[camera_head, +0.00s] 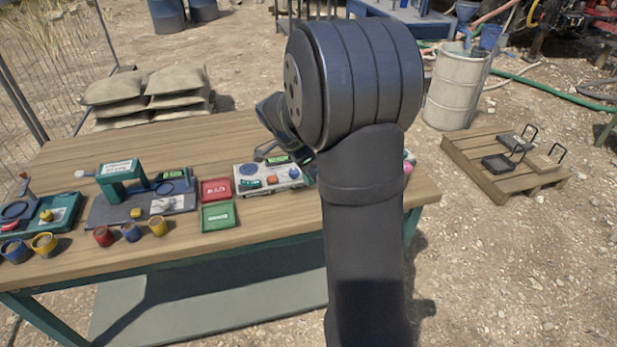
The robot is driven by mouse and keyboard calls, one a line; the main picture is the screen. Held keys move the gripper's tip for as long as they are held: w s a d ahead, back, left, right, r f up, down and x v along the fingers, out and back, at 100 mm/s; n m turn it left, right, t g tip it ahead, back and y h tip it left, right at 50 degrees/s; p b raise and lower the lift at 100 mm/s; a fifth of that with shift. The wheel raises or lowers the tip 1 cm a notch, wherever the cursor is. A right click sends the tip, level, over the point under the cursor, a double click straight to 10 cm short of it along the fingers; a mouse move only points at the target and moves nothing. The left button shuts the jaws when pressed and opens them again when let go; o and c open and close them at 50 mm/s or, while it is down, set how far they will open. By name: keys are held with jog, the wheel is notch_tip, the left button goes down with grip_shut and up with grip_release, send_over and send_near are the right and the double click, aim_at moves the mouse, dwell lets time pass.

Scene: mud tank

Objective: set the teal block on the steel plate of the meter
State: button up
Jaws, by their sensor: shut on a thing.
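My dark arm fills the middle of the view. Its wrist part reaches down behind the big joint, over a light grey instrument panel (245,179) on the table. My gripper's fingers and whatever lies between them are hidden behind my arm. The panel has a small green display (277,160), a blue knob and orange and teal pieces on top. I cannot tell whether this teal piece (255,185) is the teal block. A teal stand with a dark base (120,173) and another green display (173,174) stands further left.
A red tray (215,189) and a green tray (218,215) lie left of the panel. Small red, blue and yellow cups (130,232) line the wooden table's front (280,222). Another teal device (45,212) is at far left. The table's back left is clear.

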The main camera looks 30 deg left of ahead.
jog(key=w+a+n+y, duration=0.2)
jog(key=a+n+y, duration=0.3)
jog(key=a+n, duration=1.3)
jog(key=shift+w+a+f+m, duration=0.15)
jog(key=shift+a+f+m, duration=2.55)
jog(key=shift+a+m, duration=0.25)
jog(key=shift+f, duration=1.05)
jog(key=o, duration=1.5)
jog(key=shift+c, duration=0.2)
notch_tip(320, 180, up, 7)
jog(key=shift+r, duration=0.2)
